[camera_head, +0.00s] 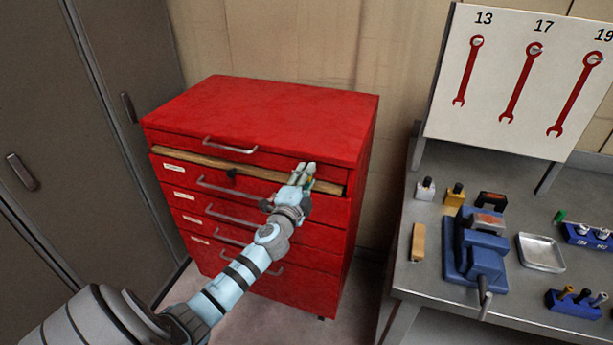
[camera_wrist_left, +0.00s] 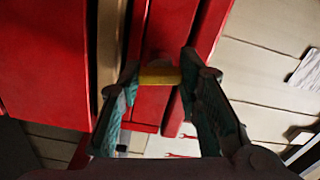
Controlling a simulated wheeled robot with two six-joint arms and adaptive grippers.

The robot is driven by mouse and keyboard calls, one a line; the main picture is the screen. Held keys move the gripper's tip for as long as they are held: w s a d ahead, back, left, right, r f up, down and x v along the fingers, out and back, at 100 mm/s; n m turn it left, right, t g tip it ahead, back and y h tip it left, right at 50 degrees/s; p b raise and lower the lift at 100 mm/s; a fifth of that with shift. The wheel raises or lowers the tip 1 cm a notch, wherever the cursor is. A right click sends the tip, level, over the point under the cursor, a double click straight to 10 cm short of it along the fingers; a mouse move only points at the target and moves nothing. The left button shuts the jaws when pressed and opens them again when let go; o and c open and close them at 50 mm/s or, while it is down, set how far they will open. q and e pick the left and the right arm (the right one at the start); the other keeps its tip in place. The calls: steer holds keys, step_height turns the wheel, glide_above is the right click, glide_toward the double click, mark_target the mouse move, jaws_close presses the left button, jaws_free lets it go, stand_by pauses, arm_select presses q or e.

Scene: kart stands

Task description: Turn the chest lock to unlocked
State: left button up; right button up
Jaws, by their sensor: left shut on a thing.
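The red tool chest (camera_head: 270,115) stands against the wall, with several drawers and silver handles. My left gripper (camera_head: 307,178) is at the upper right of its front, by the top drawers. In the left wrist view the two fingers (camera_wrist_left: 160,72) are shut on a small yellow piece (camera_wrist_left: 160,77), which appears to be the chest lock's turning part. It lies across between the fingertips, in front of the red chest face (camera_wrist_left: 155,105). The fingers hide most of the lock in the head view, and I cannot tell its setting. My right gripper is not in view.
Grey cabinets (camera_head: 60,110) stand at left. At right a workbench (camera_head: 420,270) holds a blue vise (camera_head: 478,250), a tray (camera_head: 540,253) and small parts.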

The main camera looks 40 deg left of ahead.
arm_select(q)
steer(key=shift+m, duration=1.2)
steer(key=o, duration=1.2)
steer(key=shift+c, duration=0.2)
steer(key=shift+s, duration=0.1)
steer(key=v, duration=1.2)
